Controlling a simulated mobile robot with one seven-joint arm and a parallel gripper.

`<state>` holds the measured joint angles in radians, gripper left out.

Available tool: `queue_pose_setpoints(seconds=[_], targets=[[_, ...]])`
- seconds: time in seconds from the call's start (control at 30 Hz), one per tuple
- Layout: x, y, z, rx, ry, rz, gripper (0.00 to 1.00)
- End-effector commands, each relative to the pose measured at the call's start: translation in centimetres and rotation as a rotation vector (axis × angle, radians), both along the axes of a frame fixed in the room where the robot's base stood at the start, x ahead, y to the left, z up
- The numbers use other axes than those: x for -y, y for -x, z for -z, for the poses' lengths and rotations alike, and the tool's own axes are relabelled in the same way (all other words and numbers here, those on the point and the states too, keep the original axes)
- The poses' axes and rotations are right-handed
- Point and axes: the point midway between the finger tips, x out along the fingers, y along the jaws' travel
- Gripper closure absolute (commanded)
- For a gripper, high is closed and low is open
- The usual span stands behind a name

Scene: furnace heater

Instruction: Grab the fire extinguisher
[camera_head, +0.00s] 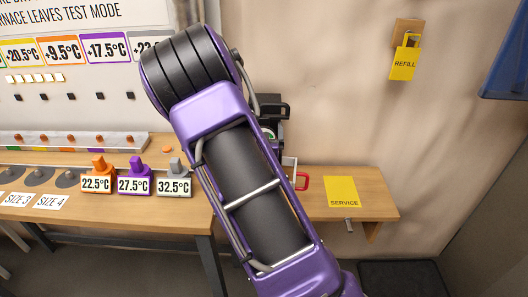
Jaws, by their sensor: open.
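My purple and black arm fills the middle of the view and hides much behind it. Dark parts that look like my gripper (275,115) stick out to the right of the arm, above the right end of the wooden bench; the fingertips are not clear. A small round green and white piece shows beside these dark parts. A red loop-shaped piece (303,181) stands by a pale part at the left of the yellow-card shelf. I cannot tell whether either piece belongs to the fire extinguisher; no whole extinguisher shows.
A wooden shelf (380,205) holds a yellow SERVICE card (342,191). A workbench (150,214) at left carries orange, purple and grey temperature-labelled pieces. A yellow REFILL tag (403,64) hangs on the wall. A blue object (503,55) juts in at upper right. A dark mat (402,279) lies below.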

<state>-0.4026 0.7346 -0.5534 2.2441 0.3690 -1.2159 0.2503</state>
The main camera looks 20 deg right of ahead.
Motion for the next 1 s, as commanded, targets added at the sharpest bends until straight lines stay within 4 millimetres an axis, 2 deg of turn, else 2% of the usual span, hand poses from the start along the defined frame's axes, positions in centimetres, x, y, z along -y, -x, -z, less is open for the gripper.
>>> queue_pose_setpoints(seconds=[0.37, 0.9, 0.93, 1.0], targets=[[-0.06, 0.22, 0.02, 0.000, 0.000, -0.001, 0.00], [-0.05, 0.21, 0.01, 0.000, 0.000, 0.000, 0.95], [-0.05, 0.21, 0.01, 0.000, 0.000, 0.000, 1.00], [-0.05, 0.21, 0.01, 0.000, 0.000, 0.000, 1.00]])
